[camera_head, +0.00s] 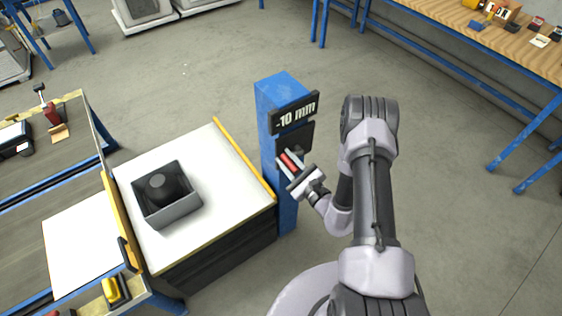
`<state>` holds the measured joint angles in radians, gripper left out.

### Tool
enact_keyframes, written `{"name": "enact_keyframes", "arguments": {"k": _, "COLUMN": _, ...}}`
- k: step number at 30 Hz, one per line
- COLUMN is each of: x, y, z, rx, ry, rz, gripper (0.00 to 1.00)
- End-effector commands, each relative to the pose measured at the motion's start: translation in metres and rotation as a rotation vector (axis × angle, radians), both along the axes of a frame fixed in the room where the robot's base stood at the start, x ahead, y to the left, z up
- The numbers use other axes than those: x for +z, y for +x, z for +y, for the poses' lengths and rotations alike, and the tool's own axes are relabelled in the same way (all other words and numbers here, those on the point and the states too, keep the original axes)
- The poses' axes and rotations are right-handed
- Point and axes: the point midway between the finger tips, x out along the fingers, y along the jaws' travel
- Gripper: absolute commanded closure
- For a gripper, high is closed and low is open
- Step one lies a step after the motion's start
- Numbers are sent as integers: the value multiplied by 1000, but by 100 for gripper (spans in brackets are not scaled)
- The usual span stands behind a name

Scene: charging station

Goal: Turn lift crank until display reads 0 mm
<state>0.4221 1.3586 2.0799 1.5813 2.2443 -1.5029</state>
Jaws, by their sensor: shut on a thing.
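The display (296,113) sits near the top of a blue column (270,98) and reads -10 mm. A dark panel (295,138) is below it on the column's front face. The lift crank (291,160) shows as a small red part in front of the column, below that panel. My gripper (290,164) is at the crank, its fingers shut on the red part. The rest of the crank is hidden by the gripper and too small to make out.
A white-topped lift table (238,202) with a yellow edge strip stands left of the column, bearing a grey bin (176,213) with a dark round object (163,186). A blue-framed conveyor (50,170) is further left. A wooden workbench (470,40) is at upper right. Floor between is clear.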

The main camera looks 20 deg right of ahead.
Motion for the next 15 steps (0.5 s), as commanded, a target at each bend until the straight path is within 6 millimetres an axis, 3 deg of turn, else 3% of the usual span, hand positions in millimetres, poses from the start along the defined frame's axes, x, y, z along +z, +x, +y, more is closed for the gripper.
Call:
{"name": "enact_keyframes", "arguments": {"k": 12, "x": -38, "y": -3, "z": 9, "rx": 7, "ry": -371, "rz": -119, "gripper": 100}}
{"name": "enact_keyframes", "arguments": {"k": 15, "x": -46, "y": -3, "z": 9, "rx": 6, "ry": -373, "rz": -119, "gripper": 100}}
